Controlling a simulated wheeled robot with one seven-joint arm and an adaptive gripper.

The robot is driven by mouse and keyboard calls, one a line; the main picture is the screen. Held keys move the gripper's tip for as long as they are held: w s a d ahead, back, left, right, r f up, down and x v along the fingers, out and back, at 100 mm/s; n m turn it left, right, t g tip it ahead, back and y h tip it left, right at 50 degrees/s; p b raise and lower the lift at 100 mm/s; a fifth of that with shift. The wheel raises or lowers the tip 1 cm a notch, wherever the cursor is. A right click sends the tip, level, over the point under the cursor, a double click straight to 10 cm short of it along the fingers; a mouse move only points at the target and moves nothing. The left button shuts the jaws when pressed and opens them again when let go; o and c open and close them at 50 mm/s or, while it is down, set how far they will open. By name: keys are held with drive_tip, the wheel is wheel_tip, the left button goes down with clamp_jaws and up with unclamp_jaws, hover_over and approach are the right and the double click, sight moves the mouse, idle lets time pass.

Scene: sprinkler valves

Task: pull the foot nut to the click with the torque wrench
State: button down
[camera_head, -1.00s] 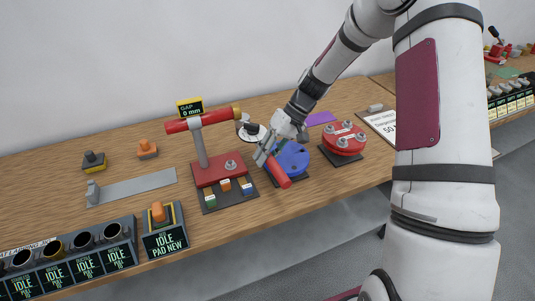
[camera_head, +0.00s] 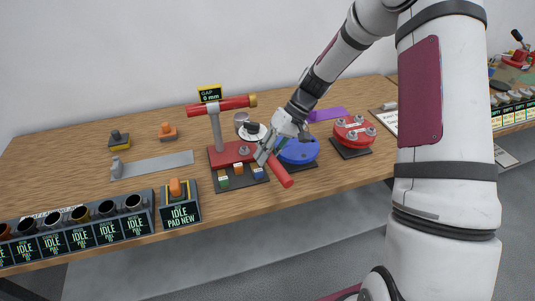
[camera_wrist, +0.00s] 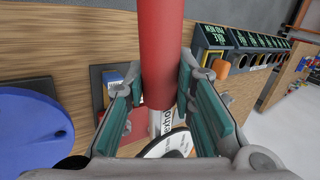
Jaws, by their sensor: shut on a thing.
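The torque wrench has a red handle (camera_head: 280,172), which slants past the bench's front side. In the wrist view the red handle (camera_wrist: 160,60) runs between my fingers. My gripper (camera_head: 268,150) is shut on the wrench, to the right of the valve stand. A white and black dial part (camera_wrist: 170,145) lies below the handle there; its link to the wrench is partly hidden. The valve stand has a red foot plate (camera_head: 228,154), a grey post and a red pipe on top. The foot nut (camera_head: 244,150) sits on the plate, close to the wrench head. Whether they touch cannot be told.
A blue disc (camera_head: 299,150) is just right of my gripper, and a red flange with bolts (camera_head: 353,131) beyond it. Small coloured blocks (camera_head: 238,171) stand before the foot plate. A gap display (camera_head: 210,93) reads 0 mm. Idle-marked holders (camera_head: 80,225) line the left front.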

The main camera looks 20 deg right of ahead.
wheel_tip(320, 180, down, 7)
drive_tip(key=b, duration=0.1)
drive_tip(key=shift+r, duration=0.2)
idle(0.4)
drive_tip(key=shift+f, duration=1.1)
idle(1.6)
drive_tip(key=shift+s+a+f+m+t+p, duration=0.1)
drive_tip(key=shift+a+m+t+p, duration=0.35)
drive_tip(key=shift+a, duration=0.5)
drive_tip(key=shift+a+m+t+p, duration=0.25)
drive_tip(key=shift+a+m+p, duration=0.4)
drive_tip(key=shift+a, duration=0.3)
drive_tip(key=shift+w+a+m+t+p, duration=0.15)
drive_tip(key=shift+a+m+t+p, duration=0.2)
drive_tip(key=shift+a+m+p, duration=0.45)
drive_tip(key=shift+w+a+m+t+p, duration=0.15)
drive_tip(key=shift+a+m+t+p, duration=0.2)
drive_tip(key=shift+a, duration=0.7)
idle(0.5)
